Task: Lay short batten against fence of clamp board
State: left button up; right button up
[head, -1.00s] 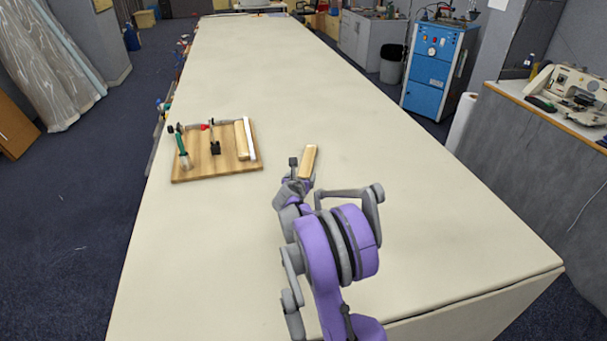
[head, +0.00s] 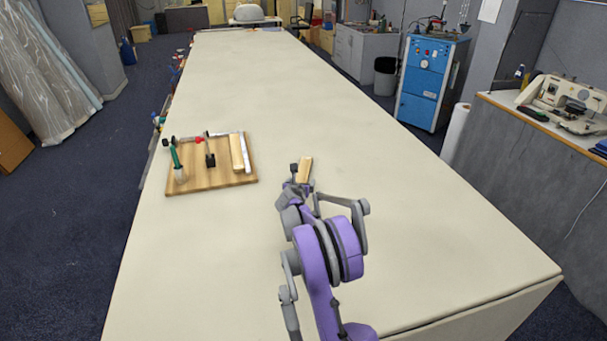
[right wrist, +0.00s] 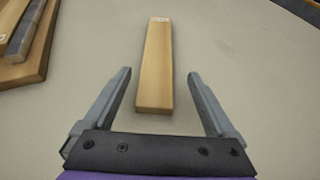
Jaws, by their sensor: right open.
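The short batten (head: 305,169) is a pale wooden bar lying flat on the table to the right of the clamp board. My right gripper (head: 299,184) is open at its near end. In the right wrist view the batten (right wrist: 156,65) lies lengthwise ahead, with its near end between the tips of the open right gripper (right wrist: 159,78), touching neither finger. My left gripper is not in view.
The long cloth table (head: 400,260) is clear around the batten and far beyond the board. The board's edge (right wrist: 40,60) shows at the left of the right wrist view. A blue cabinet (head: 430,80) and a side bench (head: 545,130) stand off to the right.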

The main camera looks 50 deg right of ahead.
aim_at(302, 177)
jog(key=x, duration=0.3)
jog(key=shift+w+d+p, duration=0.25)
jog(key=shift+w+p, duration=0.15)
jog(key=shift+w+d+f, duration=0.2)
jog(key=shift+w+d, duration=0.05)
jog(key=shift+d, duration=0.15)
jog(key=shift+s, duration=0.1)
grip_shut()
